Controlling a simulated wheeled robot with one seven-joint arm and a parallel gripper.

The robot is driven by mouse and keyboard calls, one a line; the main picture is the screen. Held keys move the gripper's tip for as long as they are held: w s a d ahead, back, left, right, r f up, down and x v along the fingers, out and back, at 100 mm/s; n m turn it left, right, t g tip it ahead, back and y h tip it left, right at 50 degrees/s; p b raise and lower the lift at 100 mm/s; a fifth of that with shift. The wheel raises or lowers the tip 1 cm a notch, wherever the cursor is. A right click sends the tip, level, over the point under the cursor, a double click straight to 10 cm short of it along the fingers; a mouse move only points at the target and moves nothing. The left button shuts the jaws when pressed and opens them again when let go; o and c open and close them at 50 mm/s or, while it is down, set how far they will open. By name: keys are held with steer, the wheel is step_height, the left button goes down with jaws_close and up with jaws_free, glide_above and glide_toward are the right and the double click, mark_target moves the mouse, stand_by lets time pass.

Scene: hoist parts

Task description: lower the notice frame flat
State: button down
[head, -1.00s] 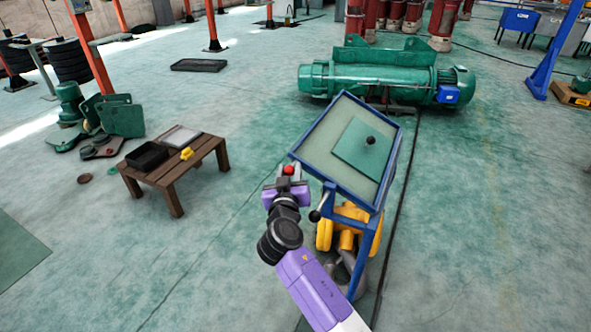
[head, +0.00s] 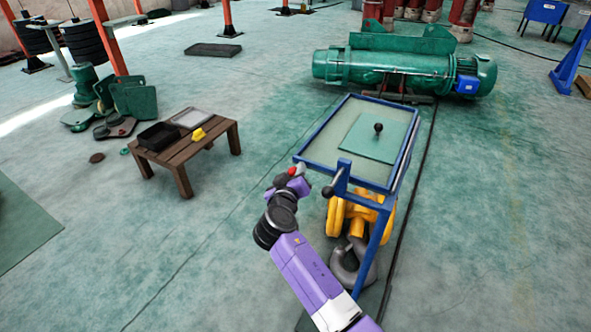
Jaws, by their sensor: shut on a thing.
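The notice frame (head: 330,128) is a blue-edged pale green panel, close to level, on a blue stand (head: 376,240). A darker green square plate (head: 365,140) with a black knob (head: 378,127) lies on the panel. My gripper (head: 293,176) is at the frame's near left corner, shut on it by a small red grip (head: 297,170). The jaws' exact contact is too small to see. A lever with a dark ball end (head: 328,191) stands at the stand's near side, right of my gripper.
A yellow hook block (head: 356,222) with a grey hook (head: 350,268) is under the frame. A green hoist (head: 400,70) lies behind it. A wooden table (head: 185,150) with a black tray, a light tray and a yellow item stands left. Floor between table and stand is clear.

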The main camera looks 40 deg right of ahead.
steer(key=shift+w+a+f, duration=0.2)
steer(key=shift+a+f, duration=0.25)
steer(key=c, duration=1.1)
jaws_free()
steer(key=shift+f, duration=0.1)
steer(key=shift+d, duration=0.15)
steer(key=shift+s+d, duration=0.1)
steer(key=shift+r, duration=0.2)
steer(key=shift+v, duration=3.85)
